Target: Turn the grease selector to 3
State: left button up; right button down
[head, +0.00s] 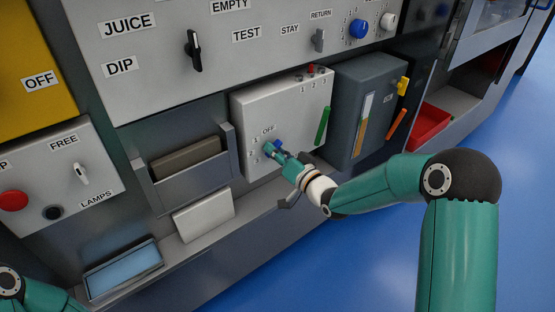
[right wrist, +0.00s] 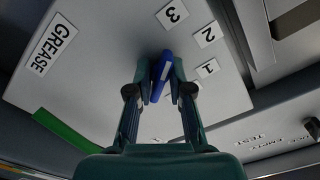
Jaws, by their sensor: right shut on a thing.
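The grease selector is a small blue knob (head: 278,145) on the front of a light grey box (head: 295,100) in the head view. Small labels, OFF and numbers, stand around it. My right gripper (head: 275,150) reaches it from the lower right. In the right wrist view, my right gripper (right wrist: 161,78) is shut on the blue knob (right wrist: 162,75), with a finger on each side. The knob's long axis lies roughly in line with the 3 label (right wrist: 172,13); which end is the pointer is unclear. My left gripper is out of view.
A GREASE label (right wrist: 54,43) and a green strip (right wrist: 65,130) are on the same box. A dark grey unit (head: 368,95) stands close on its right in the head view, an open holder (head: 190,180) on its left. The blue floor (head: 370,260) at the lower right is clear.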

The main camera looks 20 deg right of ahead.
jog(key=shift+s+f+n+b, duration=0.1)
jog(key=shift+f+n+b, duration=0.15)
jog(key=shift+n+b, duration=0.45)
jog(key=shift+f+n+b, duration=0.2)
jog(key=shift+n+b, duration=0.45)
jog(key=shift+n, duration=0.05)
jog(key=c, duration=1.1)
grip_release()
jog(key=shift+o, duration=0.3)
jog(key=shift+r, duration=0.15)
jog(key=shift+r, duration=0.1)
jog(key=v, duration=1.2)
